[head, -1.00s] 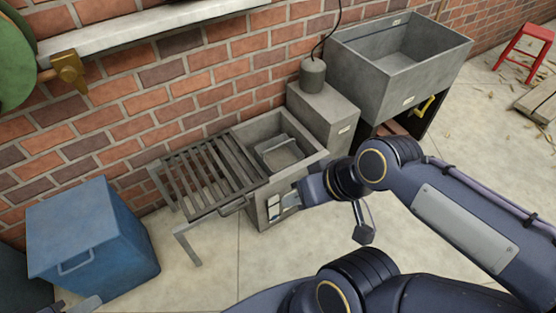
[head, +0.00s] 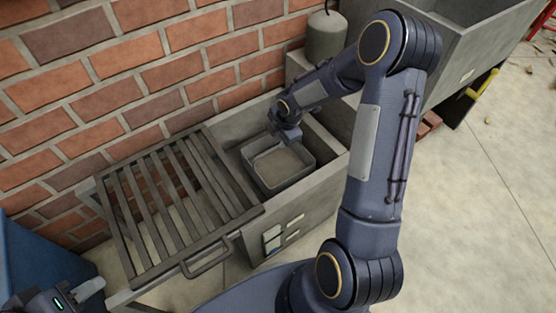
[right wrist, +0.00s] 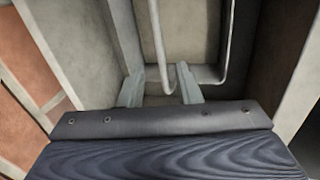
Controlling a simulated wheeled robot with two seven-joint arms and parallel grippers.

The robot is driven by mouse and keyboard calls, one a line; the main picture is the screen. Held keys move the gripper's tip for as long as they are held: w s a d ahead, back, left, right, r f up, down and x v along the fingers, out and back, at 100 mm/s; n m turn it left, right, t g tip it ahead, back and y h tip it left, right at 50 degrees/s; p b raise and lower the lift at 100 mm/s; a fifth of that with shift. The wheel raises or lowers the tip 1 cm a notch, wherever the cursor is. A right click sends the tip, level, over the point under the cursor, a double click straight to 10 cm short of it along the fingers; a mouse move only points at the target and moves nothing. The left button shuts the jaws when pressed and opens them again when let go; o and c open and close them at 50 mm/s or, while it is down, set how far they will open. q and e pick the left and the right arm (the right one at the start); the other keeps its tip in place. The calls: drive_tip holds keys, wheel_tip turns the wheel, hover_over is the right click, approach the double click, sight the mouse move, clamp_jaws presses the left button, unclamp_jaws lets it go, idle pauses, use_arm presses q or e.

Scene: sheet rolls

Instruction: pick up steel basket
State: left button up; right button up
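The steel basket (head: 292,182) sits inside the grey basin (head: 335,160) in the head view, a shallow grey rectangular container. My right gripper (head: 290,138) reaches down into the basin at the basket's back rim. In the right wrist view, its two pale fingers (right wrist: 160,88) are spread apart, with a thin metal rim or bar of the basket (right wrist: 158,35) running between them. I cannot tell whether either finger touches it. My left gripper (head: 88,290) is at the lower left corner of the head view, away from the basket; its finger gap is not clear.
A slatted metal rack (head: 165,205) with a front handle adjoins the basin on the left. A brick wall (head: 130,70) stands behind. A grey canister (head: 326,38) and a large sink (head: 470,40) are at the back right. A blue box (head: 35,250) is at left.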

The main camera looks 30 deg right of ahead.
drive_tip(key=b+x, duration=0.1)
drive_tip(key=x, duration=0.2)
drive_tip(key=b+x, duration=0.1)
drive_tip(key=x, duration=0.2)
drive_tip(key=d+b+x, duration=0.1)
drive_tip(key=b+x, duration=0.1)
drive_tip(key=x, duration=0.1)
drive_tip(key=shift+r, duration=0.15)
clamp_jaws()
drive_tip(key=shift+a, duration=0.1)
idle(1.0)
